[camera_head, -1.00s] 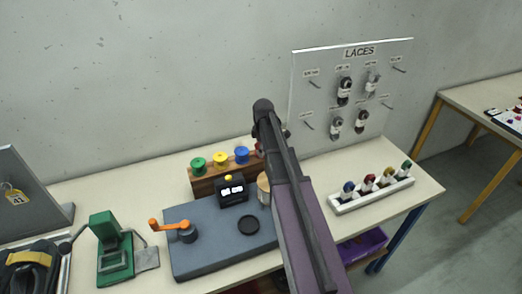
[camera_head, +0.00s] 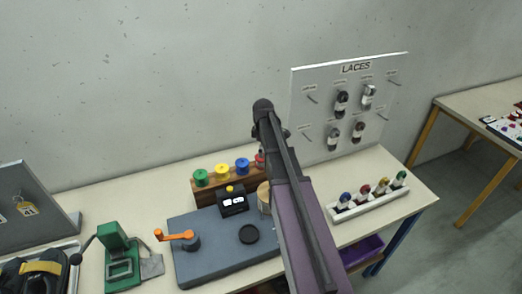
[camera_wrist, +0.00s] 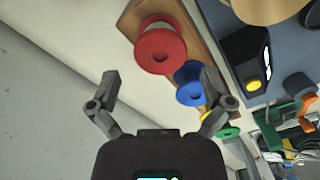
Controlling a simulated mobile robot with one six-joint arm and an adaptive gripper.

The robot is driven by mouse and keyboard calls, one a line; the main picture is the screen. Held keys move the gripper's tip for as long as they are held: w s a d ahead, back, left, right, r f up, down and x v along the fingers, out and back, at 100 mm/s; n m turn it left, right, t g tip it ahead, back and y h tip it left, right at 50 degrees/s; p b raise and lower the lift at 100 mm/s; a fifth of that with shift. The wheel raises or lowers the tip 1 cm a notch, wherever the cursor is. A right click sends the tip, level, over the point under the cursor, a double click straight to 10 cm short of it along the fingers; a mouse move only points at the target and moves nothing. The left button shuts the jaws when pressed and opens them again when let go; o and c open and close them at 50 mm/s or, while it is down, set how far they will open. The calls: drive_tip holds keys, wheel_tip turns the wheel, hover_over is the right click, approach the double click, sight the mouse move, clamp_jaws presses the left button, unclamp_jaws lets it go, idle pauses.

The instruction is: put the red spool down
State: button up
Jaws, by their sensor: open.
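The red spool (camera_wrist: 161,46) sits at the end of the wooden rack (camera_wrist: 199,25) in the wrist view, beside the blue spool (camera_wrist: 189,82). In the head view, a sliver of the red spool (camera_head: 260,159) shows beside my arm, which hides the rest. My gripper (camera_wrist: 161,79) is open in the wrist view, its two fingers spread wide with nothing between them. The red spool appears beyond the fingertips, apart from them. The gripper itself is hidden behind my arm in the head view.
Yellow (camera_head: 222,171) and green (camera_head: 201,177) spools stand along the rack. In front are a black box (camera_head: 233,204) with a yellow button and a grey base (camera_head: 205,260) with an orange crank (camera_head: 175,236). A lace board (camera_head: 350,105) and a white bottle tray (camera_head: 370,205) are to the right.

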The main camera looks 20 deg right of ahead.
wheel_tip(320, 180, up, 6)
drive_tip(key=p, duration=0.5)
idle(0.7)
drive_tip(key=s+a+m, duration=1.1)
drive_tip(key=s+a, duration=0.5)
drive_tip(key=s, duration=0.4)
drive_tip(key=shift+s, duration=0.25)
idle(0.3)
wheel_tip(320, 180, down, 9)
drive_tip(key=b, duration=0.8)
drive_tip(key=shift+r, duration=0.15)
